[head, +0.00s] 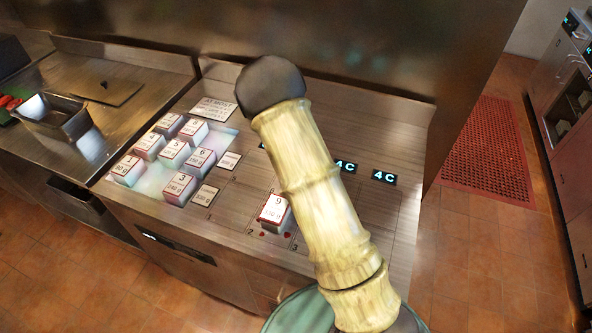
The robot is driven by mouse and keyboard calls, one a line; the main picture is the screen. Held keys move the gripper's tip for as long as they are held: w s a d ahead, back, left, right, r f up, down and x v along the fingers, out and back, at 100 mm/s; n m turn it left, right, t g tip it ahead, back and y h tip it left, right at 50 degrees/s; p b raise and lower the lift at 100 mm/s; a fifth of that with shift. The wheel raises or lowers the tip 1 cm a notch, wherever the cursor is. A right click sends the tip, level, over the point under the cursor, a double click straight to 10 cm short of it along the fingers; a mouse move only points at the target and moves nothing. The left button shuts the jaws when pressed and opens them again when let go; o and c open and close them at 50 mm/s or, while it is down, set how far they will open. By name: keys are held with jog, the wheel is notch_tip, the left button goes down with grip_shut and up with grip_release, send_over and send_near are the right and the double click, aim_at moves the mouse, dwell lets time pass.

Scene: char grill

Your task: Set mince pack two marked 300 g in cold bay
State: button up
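In the head view, several white mince packs with red-edged labels stand grouped on a pale lit pad (219,134) at the left. I read a pack marked 3 (181,181), one marked 6 (202,154) and one marked 5 (175,147). No pack can be surely read as two, and the weights are too small to read surely. A pack marked 9 (275,207) stands apart on the counter, left of my arm. Displays reading 4 C (384,177) mark the bays at the back right; my arm partly covers this area. My gripper's fingers do not show.
A steel counter (125,78) with a metal pan (62,120) is at the left. A red mat (487,150) lies on the floor at right.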

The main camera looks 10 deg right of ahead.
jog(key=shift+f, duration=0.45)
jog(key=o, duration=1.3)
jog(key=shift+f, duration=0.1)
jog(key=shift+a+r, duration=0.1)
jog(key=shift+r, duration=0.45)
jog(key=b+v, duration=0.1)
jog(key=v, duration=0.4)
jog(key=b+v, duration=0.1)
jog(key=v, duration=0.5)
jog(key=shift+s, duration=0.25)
